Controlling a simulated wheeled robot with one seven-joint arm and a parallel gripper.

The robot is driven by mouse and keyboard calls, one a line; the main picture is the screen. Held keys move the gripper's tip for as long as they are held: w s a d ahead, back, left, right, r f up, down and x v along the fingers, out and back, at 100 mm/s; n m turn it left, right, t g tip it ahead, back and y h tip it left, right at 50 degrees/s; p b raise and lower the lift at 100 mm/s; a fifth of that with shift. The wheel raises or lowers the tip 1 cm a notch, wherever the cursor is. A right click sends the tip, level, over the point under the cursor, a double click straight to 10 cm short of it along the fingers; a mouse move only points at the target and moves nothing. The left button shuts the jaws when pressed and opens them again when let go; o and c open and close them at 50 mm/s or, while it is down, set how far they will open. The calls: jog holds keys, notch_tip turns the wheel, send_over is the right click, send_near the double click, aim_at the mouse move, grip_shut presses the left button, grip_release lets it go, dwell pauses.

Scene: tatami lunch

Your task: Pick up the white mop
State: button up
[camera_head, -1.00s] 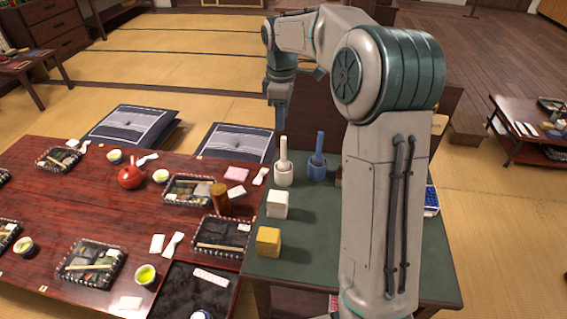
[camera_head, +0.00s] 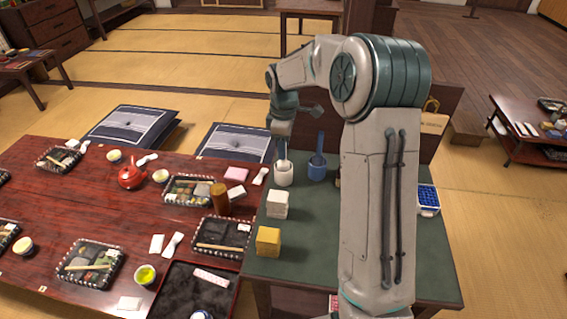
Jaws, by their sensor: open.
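The white mop stands in a white cup-like holder (camera_head: 284,176) near the far left corner of the green table. Its upper part is mostly hidden by my gripper (camera_head: 282,148). My gripper points down from above, with its fingers just over the holder at the mop's handle. The jaws are open; whether they touch the handle is too small to tell. A blue mop (camera_head: 319,145) stands in a blue holder (camera_head: 317,173) just to the right.
A white block (camera_head: 277,205) and a yellow block (camera_head: 268,241) sit nearer on the green table (camera_head: 310,245). A blue-filled tray (camera_head: 428,198) lies at its right edge. The red low table (camera_head: 110,210), crowded with trays and cups, adjoins on the left.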

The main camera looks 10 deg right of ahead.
grip_shut()
jog(key=shift+r, duration=0.1)
